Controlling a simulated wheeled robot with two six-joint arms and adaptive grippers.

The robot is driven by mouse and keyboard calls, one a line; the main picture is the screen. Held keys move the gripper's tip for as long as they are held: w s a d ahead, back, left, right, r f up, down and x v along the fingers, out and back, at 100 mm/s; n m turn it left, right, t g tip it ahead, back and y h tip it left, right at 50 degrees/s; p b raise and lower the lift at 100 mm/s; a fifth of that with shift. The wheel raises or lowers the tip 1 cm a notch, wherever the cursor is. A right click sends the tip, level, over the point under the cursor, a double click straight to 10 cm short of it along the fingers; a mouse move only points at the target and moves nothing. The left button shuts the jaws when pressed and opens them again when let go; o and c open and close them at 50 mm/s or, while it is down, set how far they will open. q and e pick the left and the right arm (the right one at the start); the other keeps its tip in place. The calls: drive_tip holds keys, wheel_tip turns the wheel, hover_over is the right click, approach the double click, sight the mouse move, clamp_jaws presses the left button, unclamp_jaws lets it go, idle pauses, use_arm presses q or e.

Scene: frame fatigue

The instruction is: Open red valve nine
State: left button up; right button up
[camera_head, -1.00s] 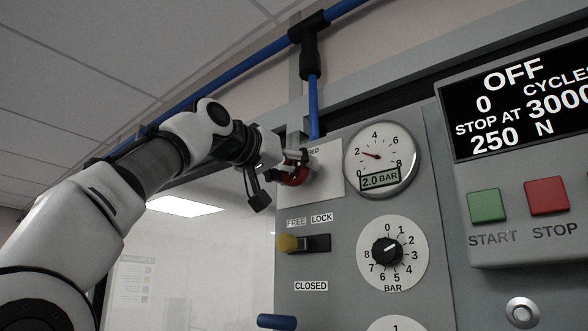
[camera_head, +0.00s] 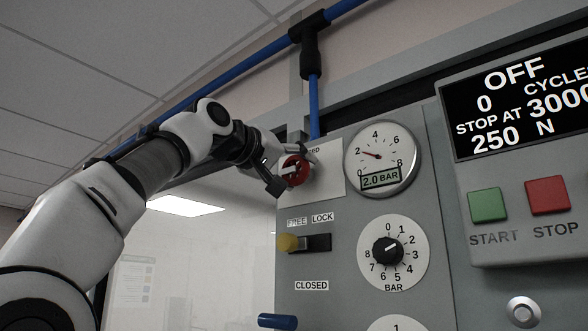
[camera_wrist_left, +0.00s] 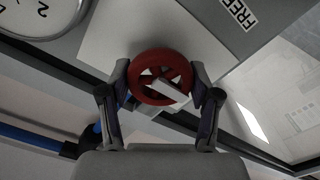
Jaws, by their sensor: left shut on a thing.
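The red valve (camera_head: 297,176) is a round handwheel on a white plate at the upper left of the grey panel. In the left wrist view the red wheel (camera_wrist_left: 160,54) shows as a ring with spokes and a pale bar across it. My left gripper (camera_head: 293,165) is at the wheel, and in the wrist view its two fingers (camera_wrist_left: 161,92) sit on opposite sides of the rim, shut on it. The gripper covers part of the wheel and of the plate's label in the head view. My right gripper is not in view.
A round gauge (camera_head: 382,158) reading 2.0 BAR is close right of the valve. Below are a yellow-knobbed FREE/LOCK lever (camera_head: 290,243) and a black BAR dial (camera_head: 388,251). A blue pipe (camera_head: 313,108) runs above. A display (camera_head: 520,105) reads OFF.

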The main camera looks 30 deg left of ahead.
use_arm(q)
drive_tip(key=o, duration=1.1)
drive_tip(key=shift+o, duration=0.2)
drive_tip(key=shift+w, duration=0.15)
